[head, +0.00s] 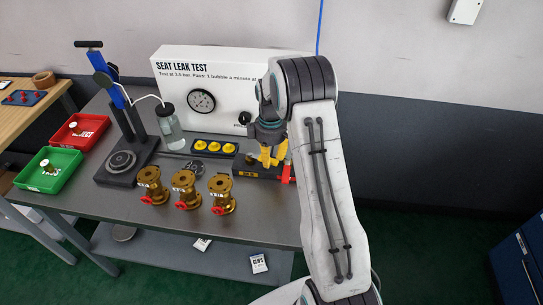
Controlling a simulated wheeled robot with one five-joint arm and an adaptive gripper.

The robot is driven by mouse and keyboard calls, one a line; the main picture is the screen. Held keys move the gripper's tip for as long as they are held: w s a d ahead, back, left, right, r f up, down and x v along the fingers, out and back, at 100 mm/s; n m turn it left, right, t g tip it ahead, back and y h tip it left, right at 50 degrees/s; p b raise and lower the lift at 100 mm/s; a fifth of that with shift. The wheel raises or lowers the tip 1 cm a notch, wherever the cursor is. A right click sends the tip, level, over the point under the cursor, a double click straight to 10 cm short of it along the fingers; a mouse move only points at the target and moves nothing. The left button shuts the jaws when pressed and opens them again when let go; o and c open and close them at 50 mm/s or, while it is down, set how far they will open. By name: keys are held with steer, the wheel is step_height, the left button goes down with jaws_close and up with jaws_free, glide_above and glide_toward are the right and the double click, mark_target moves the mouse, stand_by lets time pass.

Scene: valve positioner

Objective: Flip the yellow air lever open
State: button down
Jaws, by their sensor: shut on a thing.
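My gripper (268,162) points down at the dark block (243,171) in front of the white test panel (197,80). Its fingers are yellow and close together. It is shut on what appears to be the yellow air lever, but yellow on yellow makes the two hard to tell apart and the fingers hide most of it. How far the lever is turned cannot be seen. A small brass part shows on the block just left of the fingers. A red part (288,173) shows to their right, partly behind my arm.
Several brass valves with red parts (184,190) stand at the table's front. A black strip with yellow caps (214,148), a bottle (170,127) and a blue-handled press (122,105) stand left. Red (80,132) and green (47,170) trays lie far left.

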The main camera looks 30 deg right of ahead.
steer(key=m, duration=0.1)
steer(key=s+a+m+b, duration=0.1)
steer(key=a+m, duration=0.1)
steer(key=shift+s+f+m+b, duration=0.15)
steer(key=shift+s+m+b, duration=0.15)
steer(key=shift+m, duration=0.1)
steer(key=a+m, duration=0.1)
steer(key=a+m+b, duration=0.1)
steer(key=m, duration=0.1)
steer(key=shift+s+m, duration=0.3)
steer(key=a+m, duration=0.1)
steer(key=m, duration=0.1)
steer(key=a+m, duration=0.1)
steer(key=m, duration=0.1)
steer(key=shift+a+b, duration=0.25)
steer(key=shift+b, duration=0.05)
steer(key=shift+w+a+m, duration=0.2)
steer(key=shift+a+m, duration=0.25)
steer(key=shift+m, duration=0.5)
steer(key=shift+w+a+m, duration=0.15)
steer(key=shift+a+m, duration=0.3)
steer(key=shift+m, duration=0.5)
steer(key=c, duration=0.8)
jaws_free()
steer(key=shift+w, duration=0.1)
steer(key=shift+c, duration=0.2)
steer(key=shift+r, duration=0.25)
step_height(320, 180, up, 12)
steer(key=shift+f, duration=0.15)
